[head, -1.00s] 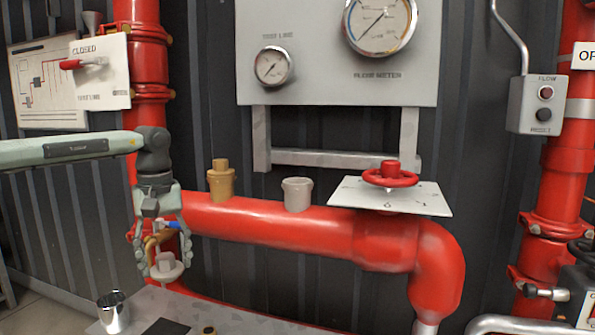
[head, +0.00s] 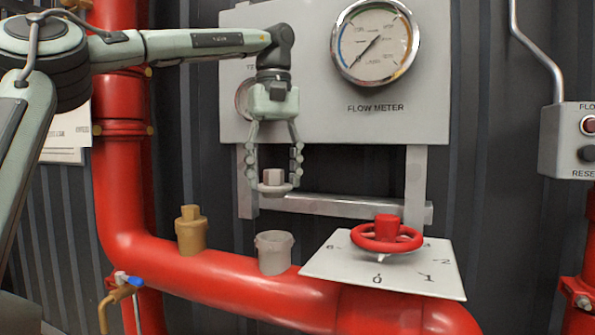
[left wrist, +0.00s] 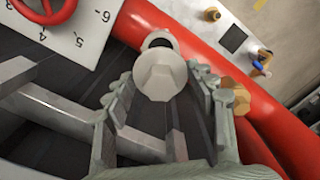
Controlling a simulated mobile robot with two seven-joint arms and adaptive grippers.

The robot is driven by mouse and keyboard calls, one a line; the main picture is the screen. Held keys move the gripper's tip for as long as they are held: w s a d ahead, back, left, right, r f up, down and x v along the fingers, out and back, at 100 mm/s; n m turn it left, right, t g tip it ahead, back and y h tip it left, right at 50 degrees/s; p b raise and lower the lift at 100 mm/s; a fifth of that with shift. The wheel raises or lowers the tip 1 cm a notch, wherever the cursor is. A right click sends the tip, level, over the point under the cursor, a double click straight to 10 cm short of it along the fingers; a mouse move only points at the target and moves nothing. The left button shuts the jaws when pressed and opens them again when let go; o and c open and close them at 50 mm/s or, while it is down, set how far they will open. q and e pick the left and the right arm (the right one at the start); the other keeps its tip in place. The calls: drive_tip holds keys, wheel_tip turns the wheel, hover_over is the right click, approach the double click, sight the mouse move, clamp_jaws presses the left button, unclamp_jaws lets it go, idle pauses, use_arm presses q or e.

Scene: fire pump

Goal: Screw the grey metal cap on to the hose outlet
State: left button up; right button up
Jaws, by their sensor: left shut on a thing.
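The grey metal cap (head: 273,182) has a hexagonal top. It is between the fingers of my left gripper (head: 273,180), which is shut on it and points down. The grey hose outlet (head: 274,252) stands open and upright on the red horizontal pipe. The cap is above the outlet, apart from it, roughly in line in the head view. In the left wrist view the cap (left wrist: 160,75) covers part of the outlet (left wrist: 158,42), and the outlet's dark opening shows past its edge. My right gripper is in neither view.
A brass-capped outlet (head: 191,232) stands to the left on the red pipe (head: 240,285). A red handwheel (head: 386,237) over a numbered plate (head: 330,262) is close on the right. The gauge panel (head: 300,100) and a grey rail (head: 340,207) are behind the gripper.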

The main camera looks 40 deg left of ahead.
sight(274, 197)
use_arm(q)
drive_tip(key=shift+w, duration=0.1)
drive_tip(key=shift+s+f, duration=0.3)
drive_tip(key=shift+f, duration=0.45)
wheel_tip(274, 197, down, 3)
drive_tip(key=shift+r, duration=0.2)
drive_tip(key=shift+f, duration=0.75)
drive_tip(key=shift+w+f, duration=0.1)
drive_tip(key=shift+f, duration=0.4)
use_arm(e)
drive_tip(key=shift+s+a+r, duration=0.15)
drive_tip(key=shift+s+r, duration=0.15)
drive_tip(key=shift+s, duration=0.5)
use_arm(q)
drive_tip(key=shift+d, duration=0.1)
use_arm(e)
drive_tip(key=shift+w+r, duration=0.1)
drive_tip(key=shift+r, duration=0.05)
use_arm(q)
drive_tip(key=shift+f, duration=0.1)
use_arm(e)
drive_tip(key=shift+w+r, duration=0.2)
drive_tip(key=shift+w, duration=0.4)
